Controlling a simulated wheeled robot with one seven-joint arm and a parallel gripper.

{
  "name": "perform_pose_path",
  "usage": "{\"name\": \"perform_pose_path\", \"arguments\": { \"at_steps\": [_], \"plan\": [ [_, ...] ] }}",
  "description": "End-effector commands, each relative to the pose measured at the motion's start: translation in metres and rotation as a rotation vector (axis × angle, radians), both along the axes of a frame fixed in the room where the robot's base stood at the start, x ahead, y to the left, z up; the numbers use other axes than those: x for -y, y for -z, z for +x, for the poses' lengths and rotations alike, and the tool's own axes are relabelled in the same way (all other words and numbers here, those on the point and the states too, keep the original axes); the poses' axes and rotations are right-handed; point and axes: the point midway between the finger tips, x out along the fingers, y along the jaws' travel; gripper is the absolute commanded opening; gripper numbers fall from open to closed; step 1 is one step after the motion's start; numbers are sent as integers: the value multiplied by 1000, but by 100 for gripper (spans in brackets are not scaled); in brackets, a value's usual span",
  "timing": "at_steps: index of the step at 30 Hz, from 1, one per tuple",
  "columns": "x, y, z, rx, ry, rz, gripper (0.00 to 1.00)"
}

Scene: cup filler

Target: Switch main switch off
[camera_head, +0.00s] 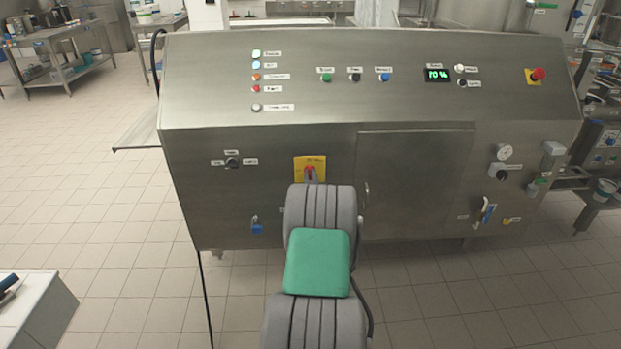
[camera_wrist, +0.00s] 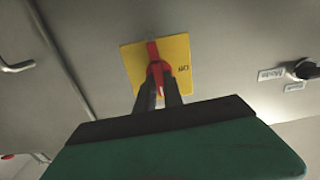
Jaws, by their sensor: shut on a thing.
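The main switch is a red rotary handle (camera_head: 310,173) on a yellow plate (camera_head: 298,161), on the steel front panel of the machine. In the wrist view the red handle (camera_wrist: 153,50) runs roughly upright across the yellow plate (camera_wrist: 178,52). My gripper (camera_wrist: 158,85) has its two dark fingers close together on either side of the handle's near part, shut on it. In the head view my arm hides the gripper and the lower part of the switch. Part of the plate's lettering is hidden or too small to read.
A mode selector (camera_head: 233,162) sits left of the switch, and a blue padlock (camera_head: 256,226) hangs below it. A cabinet door (camera_head: 415,185) with a bar handle (camera_head: 366,195) is close on the right.

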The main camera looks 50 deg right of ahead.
Motion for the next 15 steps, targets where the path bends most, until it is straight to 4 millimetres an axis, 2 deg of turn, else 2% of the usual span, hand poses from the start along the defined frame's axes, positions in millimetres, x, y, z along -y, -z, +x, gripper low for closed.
{"name": "perform_pose_path", "arguments": {
  "at_steps": [15],
  "plan": [
    [-1, 9, 2, -276, 1, -248, 0]
  ]
}}
